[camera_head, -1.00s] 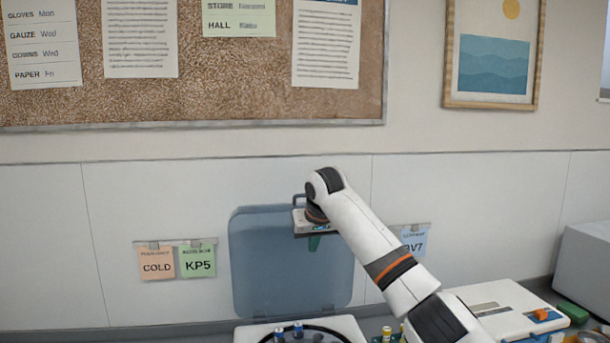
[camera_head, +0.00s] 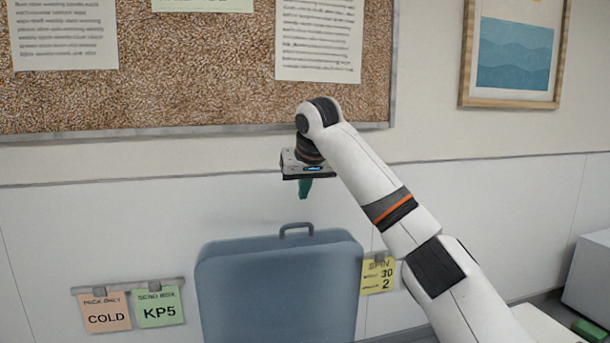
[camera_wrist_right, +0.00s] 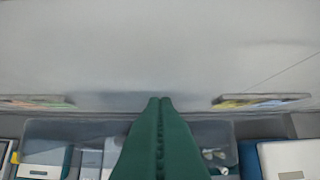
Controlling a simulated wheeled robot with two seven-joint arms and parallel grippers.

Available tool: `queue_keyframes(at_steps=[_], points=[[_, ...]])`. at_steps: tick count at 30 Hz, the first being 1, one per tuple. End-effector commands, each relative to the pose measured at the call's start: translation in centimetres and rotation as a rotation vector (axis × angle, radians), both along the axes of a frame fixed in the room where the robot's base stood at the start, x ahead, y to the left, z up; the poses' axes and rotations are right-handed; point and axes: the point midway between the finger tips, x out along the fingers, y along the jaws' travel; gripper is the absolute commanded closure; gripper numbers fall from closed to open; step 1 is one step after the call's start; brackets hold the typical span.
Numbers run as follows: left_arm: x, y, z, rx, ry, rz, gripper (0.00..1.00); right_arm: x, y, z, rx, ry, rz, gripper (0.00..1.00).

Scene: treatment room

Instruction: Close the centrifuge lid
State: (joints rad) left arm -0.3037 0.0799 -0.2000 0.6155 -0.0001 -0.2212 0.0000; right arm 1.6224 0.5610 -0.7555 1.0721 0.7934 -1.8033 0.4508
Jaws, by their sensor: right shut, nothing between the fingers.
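The blue-grey centrifuge lid (camera_head: 277,295) stands open and upright in front of the wall in the head view. Its lower part is cut off by the frame, so the centrifuge body is out of sight there. A dark handle (camera_head: 297,227) sticks up from the lid's top edge. My right gripper (camera_head: 304,194) hangs above the handle, fingers pointing down, apart from the lid in the picture. Its green fingers are pressed together and empty; they also fill the lower middle of the right wrist view (camera_wrist_right: 159,105). My left gripper is not in view.
Clipped cards hang on the wall left of the lid (camera_head: 131,308), and a yellow card (camera_head: 377,276) hangs at its right edge. A corkboard (camera_head: 190,85) is above. A white box (camera_head: 590,280) stands at the far right. The wall area around the gripper is free.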

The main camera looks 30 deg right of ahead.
Motion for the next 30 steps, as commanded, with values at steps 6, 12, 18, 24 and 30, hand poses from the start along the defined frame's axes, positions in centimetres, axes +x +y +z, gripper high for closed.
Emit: queue_keyframes(at_steps=[6,12,18,24,30], points=[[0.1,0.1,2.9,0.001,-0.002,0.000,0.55,2.6,-0.7,-3.7,-0.001,0.007,-0.001,1.00],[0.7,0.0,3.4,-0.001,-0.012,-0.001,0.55,0.6,-0.2,-4.5,-0.003,0.000,0.002,1.00],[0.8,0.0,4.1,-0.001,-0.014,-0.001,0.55,-0.7,0.1,-5.0,-0.001,0.000,0.000,1.00],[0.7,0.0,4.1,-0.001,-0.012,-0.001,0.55,-1.1,0.3,-5.1,0.000,0.000,0.000,1.00],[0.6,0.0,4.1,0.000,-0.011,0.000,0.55,-1.1,0.3,-5.1,0.000,0.000,0.000,1.00]])
